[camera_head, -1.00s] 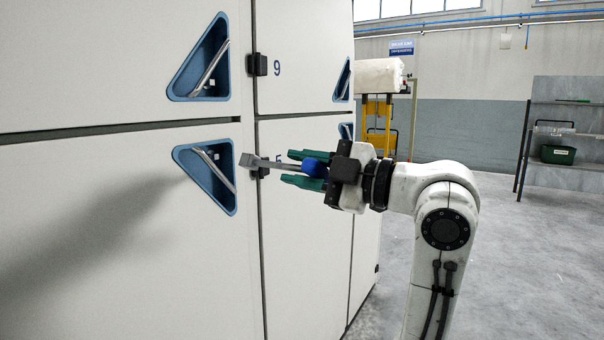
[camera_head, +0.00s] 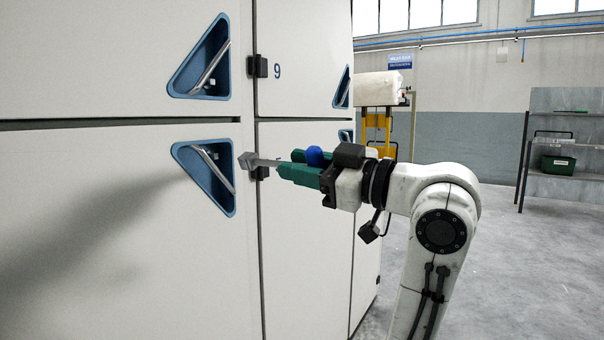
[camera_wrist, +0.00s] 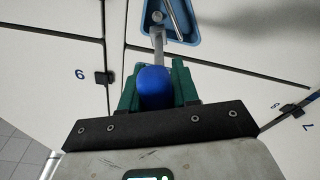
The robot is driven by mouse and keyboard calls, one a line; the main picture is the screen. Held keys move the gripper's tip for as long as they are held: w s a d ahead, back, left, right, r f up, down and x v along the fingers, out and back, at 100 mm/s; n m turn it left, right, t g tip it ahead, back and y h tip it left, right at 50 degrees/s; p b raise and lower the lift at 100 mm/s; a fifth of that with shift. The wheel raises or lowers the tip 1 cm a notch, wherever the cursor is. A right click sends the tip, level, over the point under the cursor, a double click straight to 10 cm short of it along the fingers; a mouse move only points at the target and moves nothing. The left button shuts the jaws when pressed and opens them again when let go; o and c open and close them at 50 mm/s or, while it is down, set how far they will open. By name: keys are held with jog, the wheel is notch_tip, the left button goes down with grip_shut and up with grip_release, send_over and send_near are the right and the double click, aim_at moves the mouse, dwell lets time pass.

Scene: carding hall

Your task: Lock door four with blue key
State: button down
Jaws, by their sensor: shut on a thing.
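The blue key has a rounded blue handle (camera_head: 315,156) and a grey shank (camera_head: 266,162) ending in a small block. My gripper (camera_head: 296,167), with green fingers, is shut on the blue handle. In the wrist view the blue handle (camera_wrist: 156,84) sits between the green fingers, and the shank reaches the recess (camera_wrist: 183,12) edge. I cannot tell whether its tip touches anything. No number four is readable.
A door marked 9 (camera_head: 300,60) is above right, with a black latch block (camera_head: 257,66) at its edge. Further right stand a yellow cart (camera_head: 376,130) with a white bale and a grey shelf (camera_head: 570,185) with a green bin. The floor to the right is clear.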

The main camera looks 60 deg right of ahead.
dwell(0.3)
jog(key=shift+m+b, duration=0.45)
jog(key=shift+m, duration=0.75)
jog(key=m+h, duration=0.1)
jog(key=m, duration=0.2)
jog(key=shift+r, duration=0.1)
